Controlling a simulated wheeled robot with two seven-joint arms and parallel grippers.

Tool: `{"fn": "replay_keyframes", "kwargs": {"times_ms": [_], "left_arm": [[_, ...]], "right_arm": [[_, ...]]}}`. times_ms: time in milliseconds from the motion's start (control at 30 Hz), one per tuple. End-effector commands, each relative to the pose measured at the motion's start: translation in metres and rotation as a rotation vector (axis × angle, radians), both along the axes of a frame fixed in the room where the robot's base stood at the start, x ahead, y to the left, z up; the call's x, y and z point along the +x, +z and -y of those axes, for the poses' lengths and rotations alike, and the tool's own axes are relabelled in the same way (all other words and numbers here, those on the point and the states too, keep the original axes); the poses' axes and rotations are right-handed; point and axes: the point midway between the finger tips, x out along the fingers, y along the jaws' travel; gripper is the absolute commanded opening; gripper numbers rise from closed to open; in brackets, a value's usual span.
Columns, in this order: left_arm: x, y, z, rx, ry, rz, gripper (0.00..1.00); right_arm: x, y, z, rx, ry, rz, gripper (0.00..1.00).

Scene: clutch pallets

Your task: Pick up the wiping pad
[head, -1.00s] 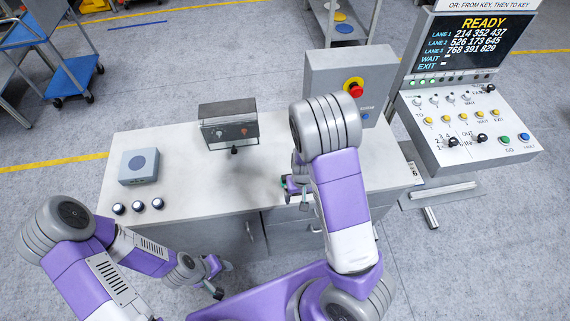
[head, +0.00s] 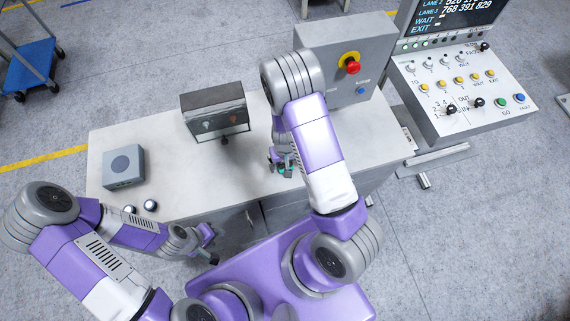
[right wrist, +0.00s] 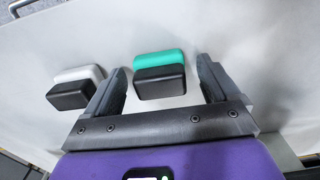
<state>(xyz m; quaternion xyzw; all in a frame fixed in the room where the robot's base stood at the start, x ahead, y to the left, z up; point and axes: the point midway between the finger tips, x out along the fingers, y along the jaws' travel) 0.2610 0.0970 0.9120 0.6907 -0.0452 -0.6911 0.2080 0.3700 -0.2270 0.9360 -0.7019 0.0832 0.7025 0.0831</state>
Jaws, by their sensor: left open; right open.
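Two pad-like blocks lie on the pale worktop in the right wrist view. One is green with a black block part (right wrist: 160,75), and the other is white with a black part (right wrist: 75,87). I cannot tell for certain which is the wiping pad. My right gripper (right wrist: 162,66) is open, its fingers on either side of the green-and-black block, apart from it. In the head view my right gripper (head: 283,165) is over the worktop, partly hidden by my arm, with a bit of green beside it. My left gripper (head: 208,240) is open and empty at the worktop's front edge.
The worktop (head: 200,180) carries a grey box (head: 123,166), a dark-fronted box (head: 214,110), round knobs (head: 150,206) and a grey panel with a red button (head: 352,66). A control console (head: 455,95) stands to the right. The worktop's middle is clear.

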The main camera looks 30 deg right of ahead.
Motion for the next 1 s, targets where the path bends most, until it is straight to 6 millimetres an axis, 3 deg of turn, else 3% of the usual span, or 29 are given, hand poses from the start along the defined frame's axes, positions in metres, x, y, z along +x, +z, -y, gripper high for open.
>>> {"fn": "replay_keyframes", "kwargs": {"times_ms": [233, 633, 867, 1000], "left_arm": [[0.0, 0.0, 0.0, 0.0, 0.0, 0.0, 0.43], [0.0, 0.0, 0.0, 0.0, 0.0, 0.0, 0.43], [0.0, 0.0, 0.0, 0.0, 0.0, 0.0, 0.43], [0.0, 0.002, 0.0, 0.0, 0.0, 0.0, 0.43]], "right_arm": [[0.0, -0.002, 0.0, 0.0, 0.0, 0.001, 0.88], [0.0, -0.002, 0.0, 0.0, 0.0, 0.0, 0.28], [0.0, 0.0, 0.0, 0.0, 0.0, 0.001, 0.27], [0.001, 0.015, 0.0, -0.001, 0.002, 0.003, 0.27]]}}
